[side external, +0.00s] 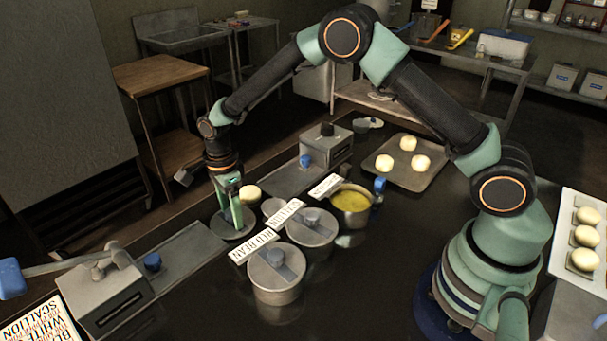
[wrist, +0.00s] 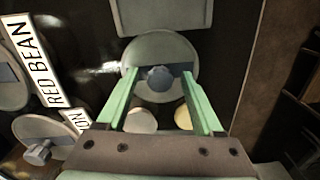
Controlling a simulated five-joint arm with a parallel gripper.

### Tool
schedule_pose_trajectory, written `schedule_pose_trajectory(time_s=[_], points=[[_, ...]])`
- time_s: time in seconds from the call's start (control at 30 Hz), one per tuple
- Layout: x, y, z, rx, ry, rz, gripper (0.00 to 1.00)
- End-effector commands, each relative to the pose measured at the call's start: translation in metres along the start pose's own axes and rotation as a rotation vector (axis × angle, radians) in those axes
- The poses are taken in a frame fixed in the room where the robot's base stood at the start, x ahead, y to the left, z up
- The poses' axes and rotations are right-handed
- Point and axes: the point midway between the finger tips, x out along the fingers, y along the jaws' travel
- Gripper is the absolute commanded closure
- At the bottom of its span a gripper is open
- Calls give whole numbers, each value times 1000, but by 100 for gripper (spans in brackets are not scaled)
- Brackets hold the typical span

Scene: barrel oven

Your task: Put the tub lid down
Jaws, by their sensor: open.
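The round grey tub lid (side external: 226,231) appears to lie flat on the dark counter, left of the tubs. In the wrist view the lid (wrist: 160,44) shows its dark knob (wrist: 160,78) between my fingers. My gripper (side external: 238,213) points down over the lid; its green fingers (wrist: 160,73) are open, one on each side of the knob. I cannot tell whether they touch it. An uncovered tub (side external: 350,205) holds something yellow. Two tubs beside it, the scallion tub (side external: 311,236) and the red bean tub (side external: 275,274), have their lids on.
A pale ball (side external: 250,194) sits just behind my gripper. A tray (side external: 425,179) with three dough balls stands at the back, and another tray (side external: 566,205) at the right. Grey machines stand behind (side external: 326,146) and at the front left (side external: 105,290). The front counter is clear.

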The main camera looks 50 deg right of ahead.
Motion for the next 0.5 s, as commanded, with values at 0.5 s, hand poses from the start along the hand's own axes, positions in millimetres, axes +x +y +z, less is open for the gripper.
schedule_pose_trajectory(time_s=[0.5], points=[[-89, -1, 0, 0, -2, -5, 32]])
